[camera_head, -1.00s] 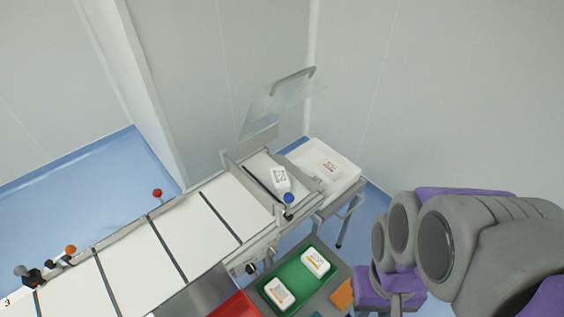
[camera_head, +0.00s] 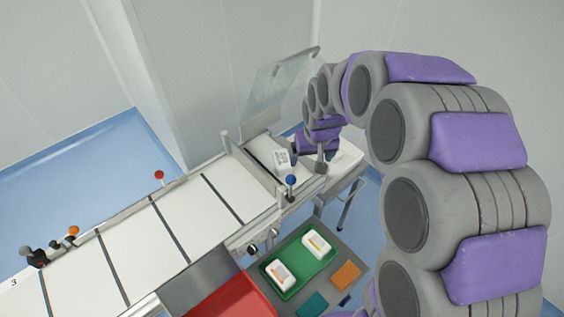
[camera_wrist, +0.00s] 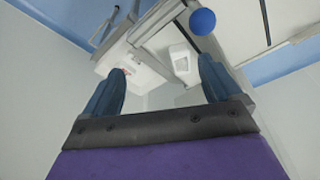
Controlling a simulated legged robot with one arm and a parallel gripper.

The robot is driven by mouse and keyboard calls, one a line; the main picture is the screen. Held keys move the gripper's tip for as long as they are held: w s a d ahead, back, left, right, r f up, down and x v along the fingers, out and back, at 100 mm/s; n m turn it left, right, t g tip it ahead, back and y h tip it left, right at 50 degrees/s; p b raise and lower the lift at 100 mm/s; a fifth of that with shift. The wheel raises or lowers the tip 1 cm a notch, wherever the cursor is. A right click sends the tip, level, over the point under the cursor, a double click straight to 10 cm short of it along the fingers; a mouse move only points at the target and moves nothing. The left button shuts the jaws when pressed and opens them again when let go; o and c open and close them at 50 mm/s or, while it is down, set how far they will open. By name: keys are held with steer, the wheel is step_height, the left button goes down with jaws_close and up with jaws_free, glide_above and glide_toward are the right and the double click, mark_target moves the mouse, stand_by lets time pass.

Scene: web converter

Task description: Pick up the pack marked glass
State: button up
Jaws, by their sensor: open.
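White packs are in view, but their marks are too small to read, so I cannot tell which is marked glass. One pack with dark print (camera_head: 282,158) lies at the conveyor's far end; it also shows in the wrist view (camera_wrist: 181,62). Two more (camera_head: 280,275) (camera_head: 316,244) with orange and yellow marks lie in the green tray (camera_head: 297,262). My gripper (camera_wrist: 162,64) is open and empty, above the area of the conveyor end and white tray; it also shows in the head view (camera_head: 320,152).
The conveyor (camera_head: 170,220) runs to the lower left. A blue-knobbed lever (camera_head: 291,181) stands near the conveyor-end pack. A raised clear cover (camera_head: 277,85) is behind it. The white tray (camera_head: 347,158) sits on a stand at right. A red bin (camera_head: 235,302) is at the front.

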steer(key=t, duration=0.2)
glide_toward(282, 158)
steer(key=shift+n+y, duration=0.3)
steer(key=b+x, duration=0.1)
steer(key=x, duration=0.1)
steer(key=d+b+x, duration=0.1)
steer(key=x, duration=0.2)
steer(key=shift+w+d+f, duration=0.1)
steer(key=shift+f, duration=0.3)
steer(key=shift+a+b+x, duration=0.2)
steer(key=shift+b+x, duration=0.2)
steer(key=shift+x, duration=0.85)
steer(key=shift+a+b+x, duration=0.2)
steer(key=shift+b+x, duration=0.15)
steer(key=shift+x, duration=0.9)
steer(key=shift+f, duration=0.2)
steer(key=c, duration=1.1)
steer(key=shift+c, duration=0.2)
steer(key=shift+r, duration=0.15)
